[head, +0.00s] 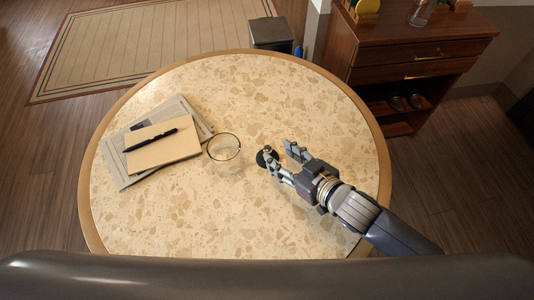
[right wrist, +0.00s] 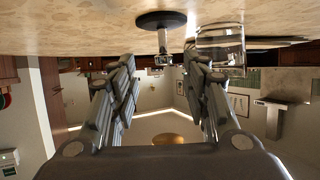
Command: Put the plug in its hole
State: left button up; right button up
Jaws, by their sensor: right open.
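The plug (head: 262,160), a black disc with a small metal stem, sits on the round table left of my right gripper's fingertips. In the right wrist view, which is upside down, the plug (right wrist: 160,20) rests disc-side on the tabletop with its stem pointing away from it. My right gripper (head: 281,156) is open and empty, low over the table. In the wrist view its fingers (right wrist: 160,62) stand apart on either side of the stem's line, with the stem ahead of them. I cannot make out the hole in either view. My left gripper is not in view.
A clear glass (head: 224,148) stands on the speckled table (head: 190,225) just left of the plug. Papers, a tan notebook (head: 165,146) and a black pen (head: 150,140) lie further left. The table's front and far parts are clear. A wooden cabinet (head: 410,55) stands behind right.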

aim_at(268, 148)
jog(key=shift+s+a+x, duration=0.1)
jog(key=shift+x, duration=1.45)
jog(key=shift+s+a+x, duration=0.1)
jog(key=shift+x, duration=1.45)
jog(key=shift+f, duration=0.1)
grip_shut()
